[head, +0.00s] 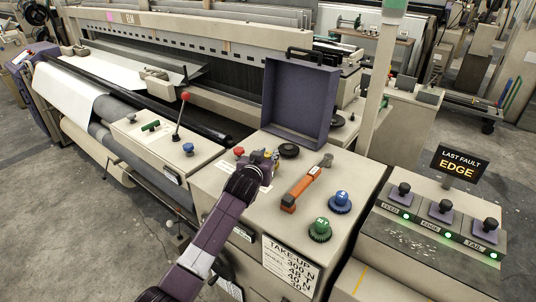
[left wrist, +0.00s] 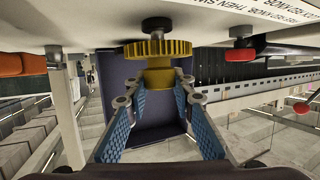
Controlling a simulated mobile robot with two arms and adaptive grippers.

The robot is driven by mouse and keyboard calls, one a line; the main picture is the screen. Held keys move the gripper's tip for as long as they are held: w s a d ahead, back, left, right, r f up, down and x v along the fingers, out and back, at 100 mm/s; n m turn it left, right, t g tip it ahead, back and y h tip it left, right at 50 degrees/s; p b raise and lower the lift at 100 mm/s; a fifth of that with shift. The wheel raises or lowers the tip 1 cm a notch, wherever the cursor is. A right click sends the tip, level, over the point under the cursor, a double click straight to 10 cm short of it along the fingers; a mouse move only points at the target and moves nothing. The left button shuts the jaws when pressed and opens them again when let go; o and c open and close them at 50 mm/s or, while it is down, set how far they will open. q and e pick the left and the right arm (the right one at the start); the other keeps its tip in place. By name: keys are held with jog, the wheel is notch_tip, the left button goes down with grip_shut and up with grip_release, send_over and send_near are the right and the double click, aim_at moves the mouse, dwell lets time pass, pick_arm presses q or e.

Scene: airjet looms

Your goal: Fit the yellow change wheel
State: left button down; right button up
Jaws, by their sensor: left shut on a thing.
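The yellow change wheel (left wrist: 158,48) is a toothed gear with a smooth hub. My left gripper (left wrist: 158,82) is shut on its hub, and the teeth stick out beyond the fingertips. In the head view my left gripper (head: 264,158) is over the beige take-up cabinet top (head: 225,182), where it largely hides the wheel. A dark round knob (left wrist: 156,24) shows just past the wheel in the left wrist view; I cannot tell whether they touch. A blue wheel (head: 340,202) and a green wheel (head: 320,230) sit on the cabinet top. My right gripper is not in view.
An orange-handled tool (head: 302,188) lies right of my gripper. A purple open box-like cover (head: 300,98) stands behind it. A red button (head: 239,151) and a black knob (head: 289,150) are close by. A red-tipped lever (head: 179,118) rises to the left.

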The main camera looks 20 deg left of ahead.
pick_arm(q)
jog(key=shift+f+b, duration=0.4)
jog(key=shift+f, duration=0.3)
jog(key=c, duration=1.6)
grip_release()
jog(key=v, duration=1.2)
